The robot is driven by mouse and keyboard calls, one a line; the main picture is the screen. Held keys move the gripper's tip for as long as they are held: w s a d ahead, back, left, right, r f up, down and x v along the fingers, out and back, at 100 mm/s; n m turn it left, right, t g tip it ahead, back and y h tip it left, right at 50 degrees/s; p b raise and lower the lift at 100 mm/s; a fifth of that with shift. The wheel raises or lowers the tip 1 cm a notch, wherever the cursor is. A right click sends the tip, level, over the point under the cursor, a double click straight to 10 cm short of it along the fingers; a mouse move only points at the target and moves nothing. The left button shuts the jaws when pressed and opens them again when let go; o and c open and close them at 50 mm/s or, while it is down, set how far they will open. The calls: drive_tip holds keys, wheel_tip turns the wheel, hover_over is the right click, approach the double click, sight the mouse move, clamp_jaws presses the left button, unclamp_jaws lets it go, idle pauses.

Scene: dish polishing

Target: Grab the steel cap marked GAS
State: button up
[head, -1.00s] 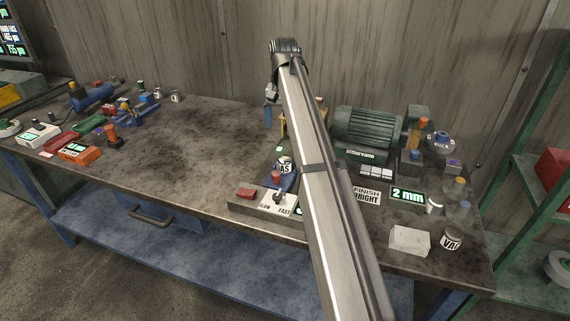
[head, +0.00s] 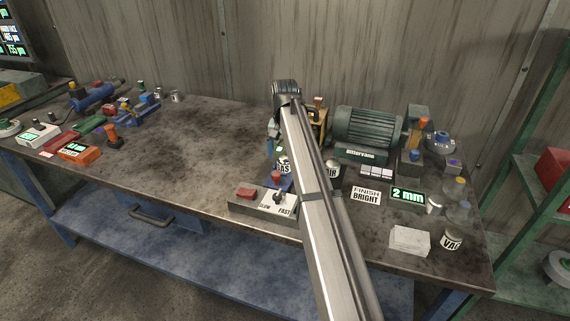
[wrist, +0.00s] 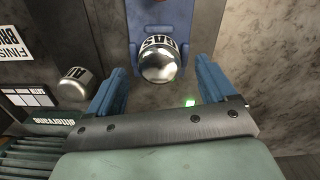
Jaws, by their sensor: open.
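The steel cap marked GAS (wrist: 160,62) is in the upper middle of the wrist view, with a shiny domed top. It sits in a blue holder (wrist: 165,14). My gripper (wrist: 159,68) is open, with one blue finger to each side of the cap and visible gaps between. In the head view the GAS cap (head: 284,167) stands beside my arm, its lettering partly covered. My gripper is mostly hidden behind my arm there.
A second steel cap (head: 332,169), seemingly marked AIR, stands close by; it also shows in the wrist view (wrist: 76,84). A green motor (head: 369,130) is to the right. A switch box (head: 262,201) with a red button is in front. The bench's middle left is clear.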

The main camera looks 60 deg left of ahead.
drive_tip(key=shift+f, duration=1.3)
drive_tip(key=c, duration=1.3)
drive_tip(key=shift+r, duration=0.15)
